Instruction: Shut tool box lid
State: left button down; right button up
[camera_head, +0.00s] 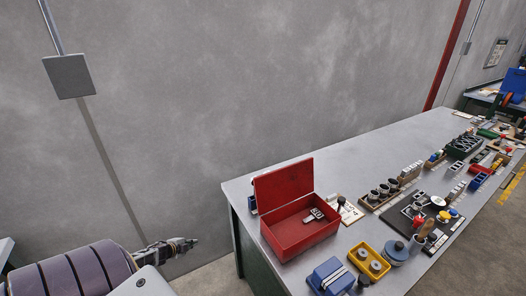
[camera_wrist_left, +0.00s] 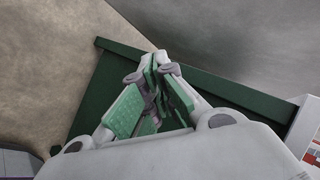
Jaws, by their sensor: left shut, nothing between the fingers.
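The red tool box (camera_head: 300,238) stands near the left end of the long grey workbench. Its lid (camera_head: 284,188) is raised, standing upright along the back left side of the box. A small grey metal piece (camera_head: 315,214) lies inside. My left gripper (camera_head: 194,242) is left of the bench and apart from the box, with its fingers shut and empty. In the left wrist view its closed fingers (camera_wrist_left: 160,62) show in front of a dark green panel (camera_wrist_left: 100,80). My right gripper is not in view.
The workbench (camera_head: 350,160) runs away to the right, crowded with parts. A blue box (camera_head: 331,276) and a yellow tray (camera_head: 369,262) stand in front of the tool box. A concrete wall (camera_head: 250,80) is behind. Floor is clear between my left gripper and the bench.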

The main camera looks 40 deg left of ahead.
pick_arm(q)
jog(key=w+d+r+m+h, duration=0.15)
jog(key=w+r+m, duration=0.45)
jog(key=r, duration=0.6)
jog(key=w+r+m+h, duration=0.3)
jog(key=w+r, duration=0.4)
jog(key=r, duration=0.5)
jog(key=w+r+m+h, duration=0.2)
jog(key=w+r+m, duration=0.4)
jog(key=r, duration=0.5)
jog(key=w+d+r+m+g, duration=0.4)
jog(key=d+r+m, duration=0.3)
jog(key=d+r, duration=0.6)
jog(key=s+d+r+m+g+y, duration=0.1)
jog(key=d+r+m+g+y, duration=0.1)
jog(key=d, duration=0.5)
jog(key=s+d+r+m+g+y, duration=0.2)
jog(key=d+r+m+y, duration=0.2)
jog(key=d, duration=0.3)
jog(key=shift+d+r+m+g, duration=0.15)
jog(key=shift+d+m+g, duration=0.25)
jog(key=shift+m, duration=0.3)
